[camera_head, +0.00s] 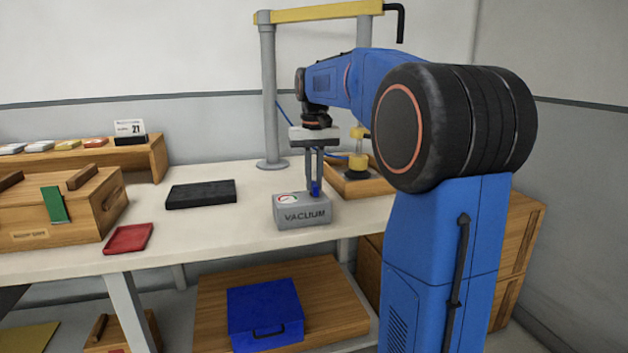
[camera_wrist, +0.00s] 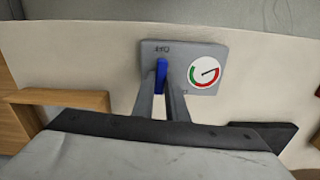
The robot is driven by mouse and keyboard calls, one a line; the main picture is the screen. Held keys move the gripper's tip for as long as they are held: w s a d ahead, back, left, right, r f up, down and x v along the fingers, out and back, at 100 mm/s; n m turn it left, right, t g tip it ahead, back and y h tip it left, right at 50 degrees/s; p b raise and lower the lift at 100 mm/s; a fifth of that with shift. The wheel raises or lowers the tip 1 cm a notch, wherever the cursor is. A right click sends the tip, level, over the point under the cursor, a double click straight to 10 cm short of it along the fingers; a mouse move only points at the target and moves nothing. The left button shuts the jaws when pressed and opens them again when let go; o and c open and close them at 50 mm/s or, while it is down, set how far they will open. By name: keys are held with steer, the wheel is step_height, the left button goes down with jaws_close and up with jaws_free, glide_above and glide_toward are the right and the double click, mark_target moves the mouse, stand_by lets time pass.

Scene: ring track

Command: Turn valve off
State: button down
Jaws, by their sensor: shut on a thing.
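The valve is a blue handle (camera_wrist: 161,76) on top of a grey box labelled VACUUM (camera_head: 303,211), which stands near the front edge of the table. The handle also shows in the head view (camera_head: 316,188), low between the fingertips. A round gauge with a red and green ring (camera_wrist: 204,72) sits beside the handle on the box top. My gripper (camera_head: 314,190) points down over the box and is shut on the blue handle. In the wrist view its two fingers (camera_wrist: 166,90) meet at the handle and hide part of it.
A black flat case (camera_head: 201,194) and a red tray (camera_head: 128,239) lie left of the box on the table (camera_head: 215,232). A wooden tray with a yellow fitting (camera_head: 358,163) is close on the right. A grey post (camera_head: 270,95) stands behind.

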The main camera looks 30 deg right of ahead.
mark_target(314, 183)
steer(key=shift+n, duration=0.6)
steer(key=c, duration=1.8)
jaws_free()
steer(key=shift+o, duration=0.2)
step_height(314, 183, up, 17)
steer(key=shift+r, duration=0.2)
steer(key=s+a+f+n+t, duration=0.1)
steer(key=s+a+f, duration=0.4)
steer(key=s+f, duration=0.5)
steer(key=s+a+f+n+t, duration=0.1)
steer(key=s+a+f, duration=0.4)
steer(key=s+f, duration=0.5)
steer(key=s+a+f+n+t, duration=0.1)
steer(key=s+a+f, duration=0.5)
steer(key=f, duration=0.9)
steer(key=s+t, duration=0.1)
steer(key=s, duration=0.2)
steer(key=shift+s+t, duration=0.4)
